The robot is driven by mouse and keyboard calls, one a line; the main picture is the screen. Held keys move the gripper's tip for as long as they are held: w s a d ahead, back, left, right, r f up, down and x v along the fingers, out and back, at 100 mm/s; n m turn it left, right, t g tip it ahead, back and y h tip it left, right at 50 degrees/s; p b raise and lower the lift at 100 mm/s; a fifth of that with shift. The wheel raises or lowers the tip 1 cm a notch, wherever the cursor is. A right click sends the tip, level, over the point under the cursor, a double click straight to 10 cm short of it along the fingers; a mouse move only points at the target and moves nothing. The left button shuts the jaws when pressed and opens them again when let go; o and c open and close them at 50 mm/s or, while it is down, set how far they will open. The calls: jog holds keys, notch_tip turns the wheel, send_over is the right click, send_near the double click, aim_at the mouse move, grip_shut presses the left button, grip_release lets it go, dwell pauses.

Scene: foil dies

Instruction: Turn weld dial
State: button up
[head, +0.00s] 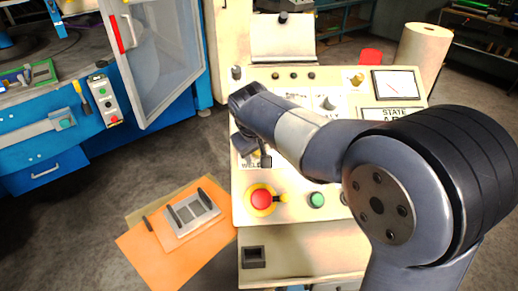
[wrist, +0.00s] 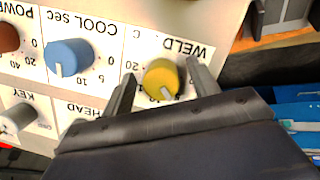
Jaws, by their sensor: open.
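The weld dial is a yellow knob (wrist: 161,78) under the label WELD in the wrist view, which shows the panel upside down. My gripper (wrist: 160,82) is open, with one finger on each side of the yellow knob. I cannot tell whether the fingers touch it. In the head view my gripper (head: 258,152) is over the left part of the cream control panel (head: 243,205). My arm hides most of the dial there; only a bit of yellow shows beside the fingers.
In the wrist view a blue COOL knob (wrist: 70,57) sits beside the weld dial, and a grey KEY knob (wrist: 16,118) lies farther off. In the head view a red emergency button (head: 262,199) and a green button (head: 317,200) are below my gripper.

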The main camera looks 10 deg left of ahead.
jog(key=v, duration=1)
jog(key=shift+r+b, duration=0.2)
jog(key=shift+b, duration=0.2)
jog(key=p+x, duration=0.1)
jog(key=x, duration=1)
jog(key=shift+s, duration=0.1)
jog(key=shift+r, duration=0.15)
